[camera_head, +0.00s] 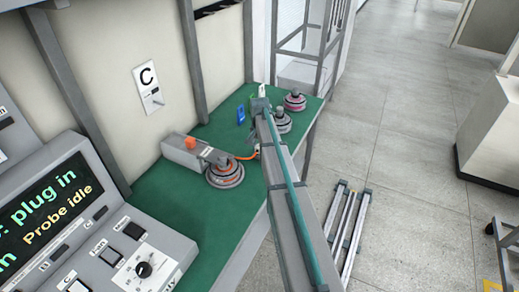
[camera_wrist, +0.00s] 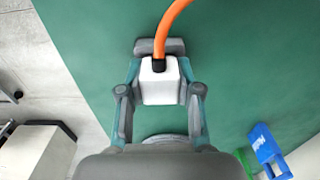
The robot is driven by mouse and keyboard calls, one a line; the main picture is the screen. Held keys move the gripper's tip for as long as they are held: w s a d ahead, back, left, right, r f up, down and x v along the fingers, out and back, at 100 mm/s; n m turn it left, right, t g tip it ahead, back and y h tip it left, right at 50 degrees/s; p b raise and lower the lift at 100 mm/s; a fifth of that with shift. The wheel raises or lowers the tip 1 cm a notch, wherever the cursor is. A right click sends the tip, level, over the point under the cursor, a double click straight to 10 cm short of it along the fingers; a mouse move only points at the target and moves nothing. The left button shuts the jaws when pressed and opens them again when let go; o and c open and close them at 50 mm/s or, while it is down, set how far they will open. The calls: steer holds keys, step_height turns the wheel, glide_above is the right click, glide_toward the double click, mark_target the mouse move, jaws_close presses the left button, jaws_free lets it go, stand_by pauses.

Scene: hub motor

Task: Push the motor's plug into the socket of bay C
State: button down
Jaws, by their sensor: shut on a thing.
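In the wrist view my gripper (camera_wrist: 160,92) is shut on a white plug (camera_wrist: 160,86). An orange cable (camera_wrist: 172,22) leaves the plug's dark collar and curves up out of view. In the head view the motor (camera_head: 225,173), a round grey hub with orange bands, sits on the green bench. Its orange cable (camera_head: 247,156) runs right towards my arm, which mostly hides the gripper and plug there. The bay C socket plate (camera_head: 152,98) is on the wall at left, under the letter C, well apart from my gripper.
A grey box with an orange knob (camera_head: 190,144) stands beside the motor. A blue item (camera_head: 241,114) lies farther back on the green bench (camera_head: 175,215). Two other motors (camera_head: 282,122) (camera_head: 295,101) stand at the far right. A console (camera_head: 100,250) fills the lower left. Wall posts flank bay C.

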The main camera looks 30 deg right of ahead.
steer(key=shift+f, duration=0.15)
steer(key=c, duration=0.7)
jaws_free()
step_height(320, 180, up, 12)
steer(key=shift+r, duration=0.1)
